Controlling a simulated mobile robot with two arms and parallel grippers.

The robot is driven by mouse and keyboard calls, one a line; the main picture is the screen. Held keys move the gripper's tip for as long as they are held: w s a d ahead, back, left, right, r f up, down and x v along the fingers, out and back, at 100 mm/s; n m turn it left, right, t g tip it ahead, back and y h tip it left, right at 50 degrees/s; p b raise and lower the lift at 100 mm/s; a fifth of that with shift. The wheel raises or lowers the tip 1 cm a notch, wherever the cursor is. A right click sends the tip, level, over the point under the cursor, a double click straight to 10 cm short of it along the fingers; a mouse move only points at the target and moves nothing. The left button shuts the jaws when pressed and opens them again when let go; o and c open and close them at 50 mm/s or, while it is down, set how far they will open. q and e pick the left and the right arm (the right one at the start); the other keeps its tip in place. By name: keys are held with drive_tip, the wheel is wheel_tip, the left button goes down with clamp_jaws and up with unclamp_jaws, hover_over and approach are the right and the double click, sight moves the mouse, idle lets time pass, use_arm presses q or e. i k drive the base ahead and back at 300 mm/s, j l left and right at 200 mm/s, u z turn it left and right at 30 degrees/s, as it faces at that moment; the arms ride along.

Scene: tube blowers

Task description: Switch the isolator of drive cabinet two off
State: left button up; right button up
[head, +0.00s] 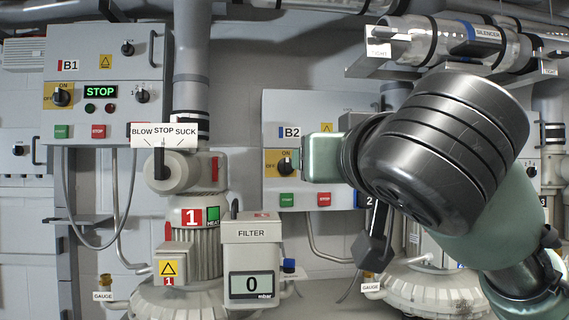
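The B2 cabinet (273,112) is a light grey box on the wall in the middle of the head view. Its isolator (285,165) is a black rotary knob on a yellow plate, with ON above it and OFF to its left. I cannot tell for sure which way the knob points. My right arm comes in from the right and covers the cabinet's right part. The pale green end of my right gripper (304,158) is just right of the knob. Its fingertips are not clearly seen, and I cannot tell whether they touch the knob. My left gripper is not in view.
Green (287,200) and red (324,200) buttons sit below the isolator. The B1 cabinet (75,80), with a lit STOP display, is at left. Blower 1 (192,235) and a filter box (251,235) stand in front. A silencer pipe (475,38) runs at upper right.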

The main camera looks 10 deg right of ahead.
sight(284, 166)
drive_tip(key=i, duration=1.3)
